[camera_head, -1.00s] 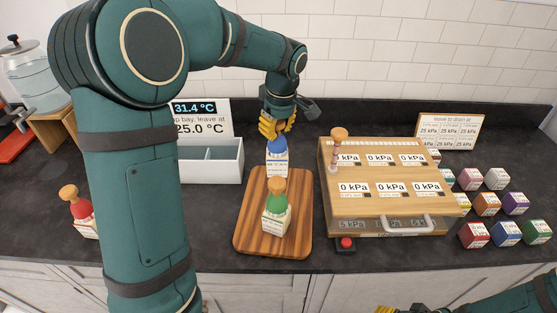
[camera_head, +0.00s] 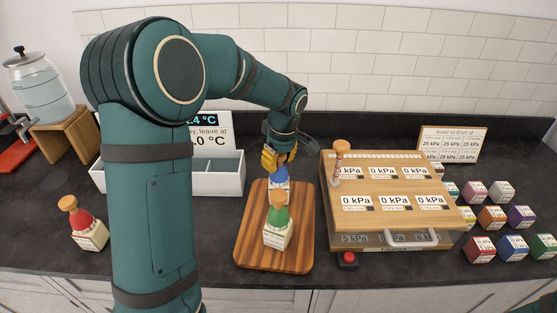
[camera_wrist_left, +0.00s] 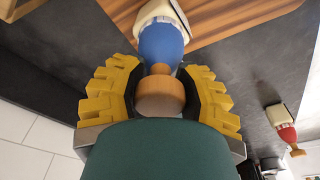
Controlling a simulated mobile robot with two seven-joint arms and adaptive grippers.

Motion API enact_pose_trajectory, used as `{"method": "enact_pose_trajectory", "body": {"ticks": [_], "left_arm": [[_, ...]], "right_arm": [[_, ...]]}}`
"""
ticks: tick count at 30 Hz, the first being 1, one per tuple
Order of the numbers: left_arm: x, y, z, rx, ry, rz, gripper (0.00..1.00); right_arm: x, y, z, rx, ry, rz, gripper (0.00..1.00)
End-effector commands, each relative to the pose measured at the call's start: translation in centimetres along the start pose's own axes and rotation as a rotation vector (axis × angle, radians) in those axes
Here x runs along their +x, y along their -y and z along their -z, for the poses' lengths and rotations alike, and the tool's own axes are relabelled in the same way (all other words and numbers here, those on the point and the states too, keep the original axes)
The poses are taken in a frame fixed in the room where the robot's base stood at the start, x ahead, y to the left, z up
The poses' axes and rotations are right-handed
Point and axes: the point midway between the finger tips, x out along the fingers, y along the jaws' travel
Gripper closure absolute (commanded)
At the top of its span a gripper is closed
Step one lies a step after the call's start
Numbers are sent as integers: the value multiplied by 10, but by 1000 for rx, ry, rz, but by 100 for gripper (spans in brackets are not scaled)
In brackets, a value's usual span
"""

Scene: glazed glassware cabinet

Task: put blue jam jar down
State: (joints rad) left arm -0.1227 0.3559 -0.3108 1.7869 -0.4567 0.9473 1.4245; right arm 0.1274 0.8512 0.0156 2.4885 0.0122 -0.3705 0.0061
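The blue jam jar (camera_head: 281,172) has a blue upper part, a pale labelled base and a cork knob. It is at the far part of the wooden board (camera_head: 262,255), partly hidden behind the green jar (camera_head: 278,218). My left gripper (camera_head: 279,158) is above it. In the left wrist view, the yellow fingers (camera_wrist_left: 160,98) close on both sides of the cork of the blue jar (camera_wrist_left: 162,45). I cannot tell whether its base touches the board. The green jar stands on the board in front. My right gripper is out of view.
A red jar (camera_head: 84,222) stands at the left on the dark counter. A white bin (camera_head: 228,180) is left of the board. A wooden panel device (camera_head: 390,222) with pressure readouts stands close on the right. Several coloured blocks (camera_head: 492,217) lie beyond it.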

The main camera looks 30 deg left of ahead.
Motion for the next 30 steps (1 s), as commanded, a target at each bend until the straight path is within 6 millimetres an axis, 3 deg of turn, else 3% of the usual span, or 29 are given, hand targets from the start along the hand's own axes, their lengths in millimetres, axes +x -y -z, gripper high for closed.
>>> {"method": "enact_pose_trajectory", "body": {"ticks": [2, 14, 30], "left_arm": [[0, 0, 0, 0, 0, 0, 42], [-6, 0, 1, 0, 0, -1, 42], [-104, -1, 1, 1, -1, -3, 42]], "right_arm": [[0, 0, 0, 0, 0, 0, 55], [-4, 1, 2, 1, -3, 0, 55], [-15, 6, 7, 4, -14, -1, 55]]}}
